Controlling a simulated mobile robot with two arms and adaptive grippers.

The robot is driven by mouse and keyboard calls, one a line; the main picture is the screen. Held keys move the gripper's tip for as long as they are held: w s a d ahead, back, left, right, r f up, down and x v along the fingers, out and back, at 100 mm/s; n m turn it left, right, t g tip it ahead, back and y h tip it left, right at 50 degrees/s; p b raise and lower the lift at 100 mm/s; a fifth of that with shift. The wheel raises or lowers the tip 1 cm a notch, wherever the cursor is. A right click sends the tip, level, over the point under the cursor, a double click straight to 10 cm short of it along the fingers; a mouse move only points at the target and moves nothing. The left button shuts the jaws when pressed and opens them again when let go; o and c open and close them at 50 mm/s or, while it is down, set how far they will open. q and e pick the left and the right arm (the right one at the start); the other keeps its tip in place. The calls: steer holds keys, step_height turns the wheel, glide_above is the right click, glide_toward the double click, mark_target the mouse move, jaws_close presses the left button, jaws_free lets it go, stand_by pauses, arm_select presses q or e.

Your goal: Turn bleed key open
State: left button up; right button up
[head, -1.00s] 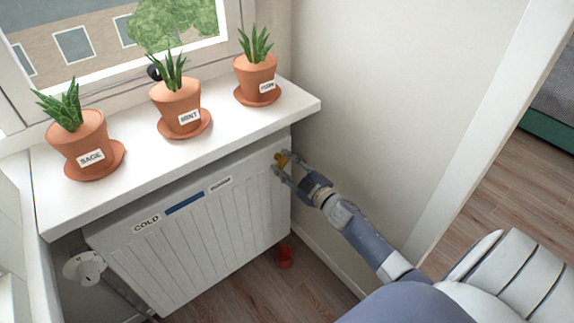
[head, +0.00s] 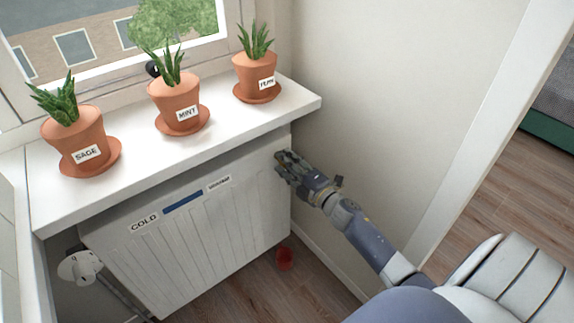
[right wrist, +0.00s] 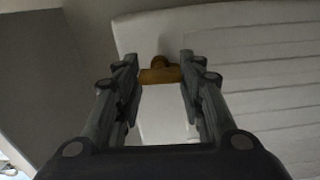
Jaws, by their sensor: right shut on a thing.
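The bleed key is a small brass-yellow piece (right wrist: 160,75) at the upper side edge of the white radiator (head: 195,230). In the right wrist view it lies crosswise between the two fingertips, with a rounded part behind it against the radiator. My right gripper (head: 284,165) is shut on the key at the radiator's upper right corner. In the head view the fingers hide most of the key. My left gripper is not in view.
A white sill (head: 240,125) overhangs the radiator and bears potted plants labelled SAGE (head: 78,140), MINT (head: 176,105) and a third (head: 256,75). A valve (head: 80,267) is at left. The wall is close on the right.

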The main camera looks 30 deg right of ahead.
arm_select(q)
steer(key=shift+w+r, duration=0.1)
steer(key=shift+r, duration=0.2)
arm_select(e)
steer(key=shift+n, duration=0.4)
steer(key=o, duration=1.1)
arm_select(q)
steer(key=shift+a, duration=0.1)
arm_select(e)
steer(key=s, duration=0.8)
steer(key=s+d, duration=0.1)
steer(key=s, duration=0.3)
